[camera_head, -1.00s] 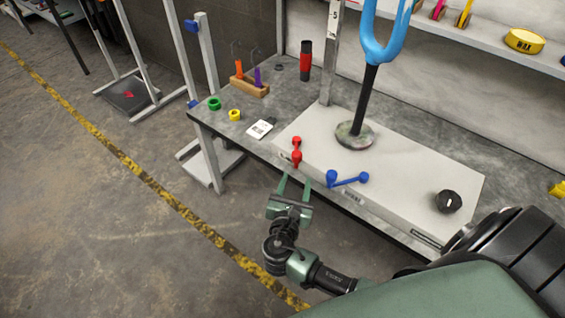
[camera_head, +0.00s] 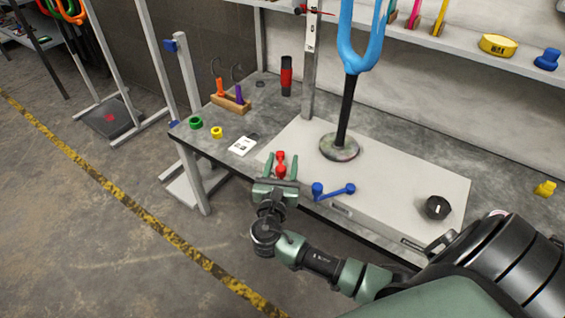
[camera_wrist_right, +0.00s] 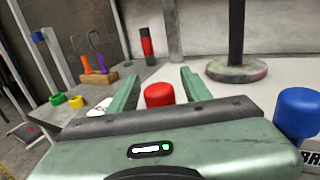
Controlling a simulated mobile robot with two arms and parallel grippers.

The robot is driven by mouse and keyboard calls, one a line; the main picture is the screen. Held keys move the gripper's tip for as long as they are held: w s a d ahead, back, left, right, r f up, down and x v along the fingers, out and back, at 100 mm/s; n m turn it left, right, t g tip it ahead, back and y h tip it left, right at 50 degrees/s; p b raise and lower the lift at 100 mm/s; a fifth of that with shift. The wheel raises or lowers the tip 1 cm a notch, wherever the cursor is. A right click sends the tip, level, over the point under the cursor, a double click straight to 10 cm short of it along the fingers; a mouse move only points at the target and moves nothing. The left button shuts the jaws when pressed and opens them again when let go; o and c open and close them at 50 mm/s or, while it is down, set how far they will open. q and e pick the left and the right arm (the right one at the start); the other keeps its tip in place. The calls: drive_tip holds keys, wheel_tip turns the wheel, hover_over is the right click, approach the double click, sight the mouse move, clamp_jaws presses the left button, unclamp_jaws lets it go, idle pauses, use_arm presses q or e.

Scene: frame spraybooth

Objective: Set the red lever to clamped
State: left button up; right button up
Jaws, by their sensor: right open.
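The red lever (camera_head: 281,167) sits at the front left of the pale base plate (camera_head: 400,178) on the bench, its arm pointing away from the bench's front edge. My right gripper (camera_head: 282,160) is open with a finger on each side of the red lever. In the right wrist view the red knob (camera_wrist_right: 159,94) shows between the fingers of the right gripper (camera_wrist_right: 158,82), nearer the left finger. I cannot tell whether a finger touches it. The label by the lever is hidden by the gripper. My left gripper is not in view.
A blue lever (camera_head: 334,191) stands close to the right of the gripper. A black knob (camera_head: 437,208) is farther right on the plate. A blue fork on a black post (camera_head: 345,115) rises behind. A white card (camera_head: 243,146) and green (camera_head: 196,122) and yellow rings lie left.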

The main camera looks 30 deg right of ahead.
clamp_jaws()
drive_tip(key=shift+f, duration=0.1)
idle(1.2)
